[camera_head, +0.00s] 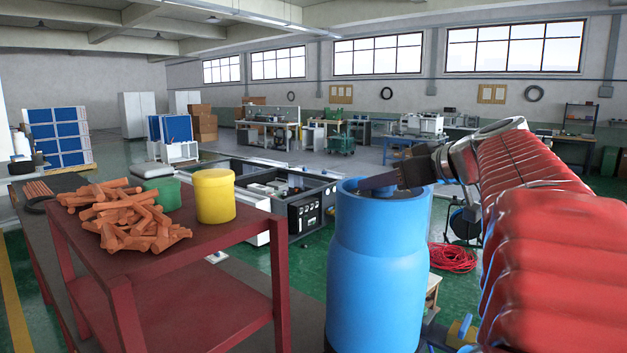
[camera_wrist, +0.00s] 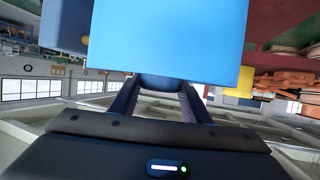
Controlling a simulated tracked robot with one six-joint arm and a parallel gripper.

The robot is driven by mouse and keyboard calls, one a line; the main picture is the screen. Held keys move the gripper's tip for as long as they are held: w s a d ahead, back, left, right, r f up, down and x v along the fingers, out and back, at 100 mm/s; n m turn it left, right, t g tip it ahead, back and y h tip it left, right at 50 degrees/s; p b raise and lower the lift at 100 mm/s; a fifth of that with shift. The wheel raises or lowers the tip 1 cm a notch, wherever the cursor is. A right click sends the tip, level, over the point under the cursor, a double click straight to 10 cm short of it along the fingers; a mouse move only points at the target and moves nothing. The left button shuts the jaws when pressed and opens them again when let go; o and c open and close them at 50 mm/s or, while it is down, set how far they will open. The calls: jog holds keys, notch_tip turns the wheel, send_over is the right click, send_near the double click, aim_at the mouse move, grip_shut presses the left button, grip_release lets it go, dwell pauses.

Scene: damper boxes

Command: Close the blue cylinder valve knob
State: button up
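The blue gas cylinder (camera_head: 377,270) stands upright right of centre in the head view, with a raised collar around its top. Its valve knob (camera_wrist: 161,82) shows in the wrist view as a dark blue rounded shape, partly hidden behind the cylinder's light blue collar (camera_wrist: 170,40). My gripper (camera_head: 375,182) reaches over the collar from the right, low at the top of the cylinder. In the wrist view my gripper's two fingers (camera_wrist: 160,88) are apart, one on each side of the knob. The fingertips are hidden by the collar, so I cannot tell whether they press on the knob.
A red table (camera_head: 150,265) at the left holds a pile of orange-brown pieces (camera_head: 130,215), a yellow container (camera_head: 214,196) and a green one (camera_head: 163,192). A red coiled cable (camera_head: 452,257) lies on the floor right of the cylinder.

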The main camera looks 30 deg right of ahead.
jog(key=c, duration=0.5)
